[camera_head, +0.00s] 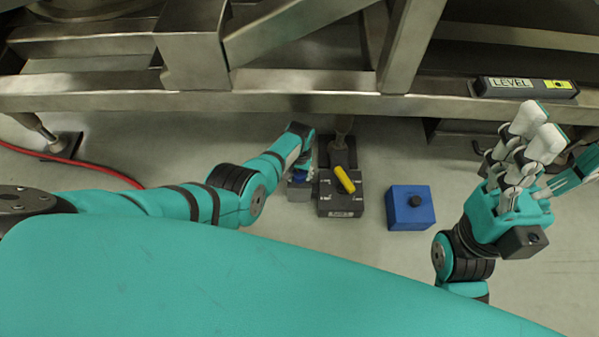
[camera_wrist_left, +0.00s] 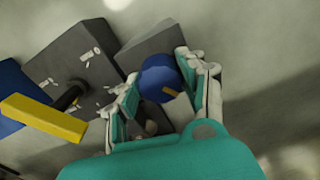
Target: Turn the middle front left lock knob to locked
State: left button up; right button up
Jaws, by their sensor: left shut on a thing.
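A blue round knob (camera_wrist_left: 158,78) with a small yellow mark sits on a grey box (camera_wrist_left: 150,47) in the left wrist view. My left gripper (camera_wrist_left: 163,90) has its fingers on either side of the knob and is shut on it. In the head view my left gripper (camera_head: 302,165) reaches down over the small grey box (camera_head: 298,193), and its hand hides most of the knob. My right gripper (camera_head: 560,155) is at the right, raised, open and empty. I cannot read the lock marks at the knob.
A dark grey box (camera_head: 340,207) with a yellow lever (camera_head: 345,180) stands close right of the small box. A blue box (camera_head: 410,218) with a dark knob stands further right. A steel frame (camera_head: 190,101) runs behind, carrying a level (camera_head: 525,87). A red cable (camera_head: 95,167) lies left.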

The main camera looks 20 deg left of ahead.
aim_at(299, 173)
pick_arm(q)
jog(key=shift+n, duration=0.9)
jog(key=o, duration=1.2)
jog(key=shift+r, duration=0.15)
jog(key=shift+r, duration=3.6)
